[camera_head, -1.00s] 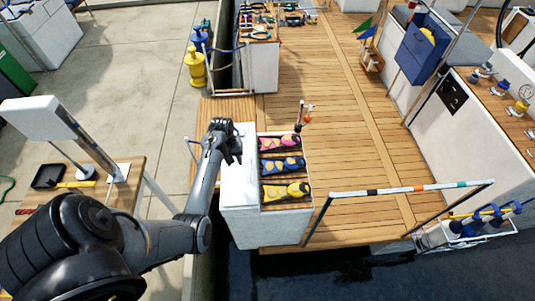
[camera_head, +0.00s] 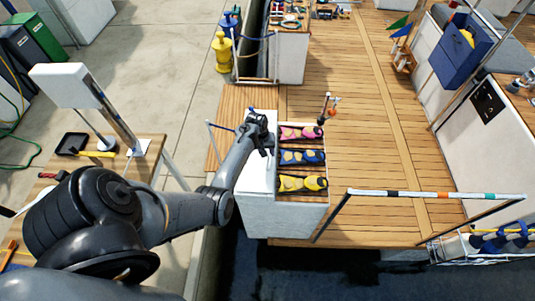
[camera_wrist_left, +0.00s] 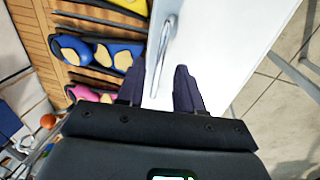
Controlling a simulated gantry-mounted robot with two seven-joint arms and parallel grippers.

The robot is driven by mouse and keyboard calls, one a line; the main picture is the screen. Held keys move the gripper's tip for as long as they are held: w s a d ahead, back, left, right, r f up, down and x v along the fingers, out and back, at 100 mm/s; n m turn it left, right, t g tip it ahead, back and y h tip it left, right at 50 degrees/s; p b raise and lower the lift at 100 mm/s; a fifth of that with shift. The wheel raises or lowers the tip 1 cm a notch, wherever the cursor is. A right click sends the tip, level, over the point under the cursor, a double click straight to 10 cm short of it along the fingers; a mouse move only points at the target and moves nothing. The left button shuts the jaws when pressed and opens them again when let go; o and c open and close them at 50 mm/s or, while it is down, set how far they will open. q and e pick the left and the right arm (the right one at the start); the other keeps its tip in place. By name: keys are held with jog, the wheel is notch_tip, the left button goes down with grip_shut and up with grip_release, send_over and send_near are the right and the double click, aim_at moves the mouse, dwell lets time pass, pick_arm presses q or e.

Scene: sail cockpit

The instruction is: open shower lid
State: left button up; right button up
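A white box stands beside the wooden deck, and its flat white top (camera_head: 257,172) is taken to be the shower lid. In the left wrist view the white surface (camera_wrist_left: 225,40) carries a slim metal handle (camera_wrist_left: 166,45). My left gripper (camera_head: 262,143) is over the far part of the white top in the head view. In the left wrist view its two dark fingers (camera_wrist_left: 158,85) are apart. My right gripper is in neither view.
Pink, blue and yellow fin-like items (camera_head: 302,158) lie in slots right beside the white top. A striped rail (camera_head: 430,194) stands at the deck's near edge, with dark water below. A wooden table (camera_head: 130,155) is at the left. The deck to the right is open.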

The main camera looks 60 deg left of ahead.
pick_arm(q)
jog(key=shift+w+f, duration=0.1)
jog(key=shift+f, duration=0.55)
jog(key=shift+c, duration=0.2)
grip_shut()
dwell(0.9)
